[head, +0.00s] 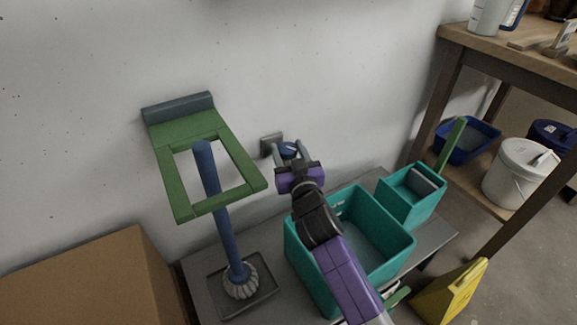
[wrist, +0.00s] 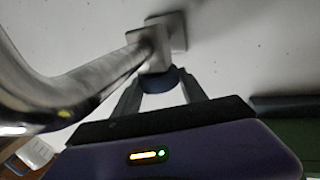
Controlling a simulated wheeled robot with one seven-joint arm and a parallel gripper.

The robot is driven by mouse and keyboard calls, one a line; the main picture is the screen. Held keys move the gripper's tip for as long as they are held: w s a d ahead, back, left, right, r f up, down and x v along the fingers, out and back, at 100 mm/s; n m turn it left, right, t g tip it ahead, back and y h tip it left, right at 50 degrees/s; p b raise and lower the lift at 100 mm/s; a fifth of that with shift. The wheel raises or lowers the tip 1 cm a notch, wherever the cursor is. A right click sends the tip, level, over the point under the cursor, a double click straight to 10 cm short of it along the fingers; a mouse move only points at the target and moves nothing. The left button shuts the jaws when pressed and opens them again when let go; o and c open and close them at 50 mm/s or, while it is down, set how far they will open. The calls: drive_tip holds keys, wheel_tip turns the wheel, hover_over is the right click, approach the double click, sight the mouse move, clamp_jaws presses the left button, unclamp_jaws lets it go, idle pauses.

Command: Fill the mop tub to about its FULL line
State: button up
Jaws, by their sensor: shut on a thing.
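The teal mop tub (head: 392,258) stands on the grey bench, partly hidden behind my arm. Its inside looks grey-blue low down; I cannot tell whether that is water, and no FULL line can be read. A metal tap (head: 270,143) comes out of the wall behind the tub, with a blue knob (head: 287,148). My gripper (head: 290,155) is shut on this blue knob. In the wrist view the knob (wrist: 158,80) sits between the two fingertips, and the tap's shiny pipe (wrist: 70,95) runs past on the left. The pipe's outlet and any stream are not in view.
A smaller teal box (head: 412,205) with a green handle adjoins the tub on the right. A blue mop (head: 220,215) stands in a grey tray, inside a green wall frame (head: 165,180). A cardboard box (head: 95,280), yellow floor sign (head: 450,295) and wooden shelf (head: 520,45) flank the bench.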

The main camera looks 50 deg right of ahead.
drive_tip(key=shift+a+f+m+g+h+b, duration=0.15)
drive_tip(key=shift+f+m+g+h+b, duration=0.3)
drive_tip(key=shift+b, duration=1.05)
drive_tip(key=shift+a+f+m+g+h+b, duration=0.1)
drive_tip(key=shift+m+g+h+b, duration=0.15)
drive_tip(key=shift+h+b, duration=0.8)
drive_tip(key=shift+s+a+r+m+g+h+b, duration=0.15)
drive_tip(key=shift+m+g+b, duration=0.25)
drive_tip(key=shift+b, duration=0.55)
drive_tip(key=shift+f+m+g+h+b, duration=0.15)
drive_tip(key=shift+m+g+b, duration=0.25)
drive_tip(key=shift+b, duration=0.5)
drive_tip(key=shift+r, duration=0.15)
drive_tip(key=o, duration=1.3)
drive_tip(key=shift+o, duration=0.4)
drive_tip(key=shift+r, duration=0.15)
drive_tip(key=p+v, duration=0.1)
drive_tip(key=v, duration=0.6)
drive_tip(key=shift+s+a+p, duration=0.25)
drive_tip(key=shift+p, duration=0.15)
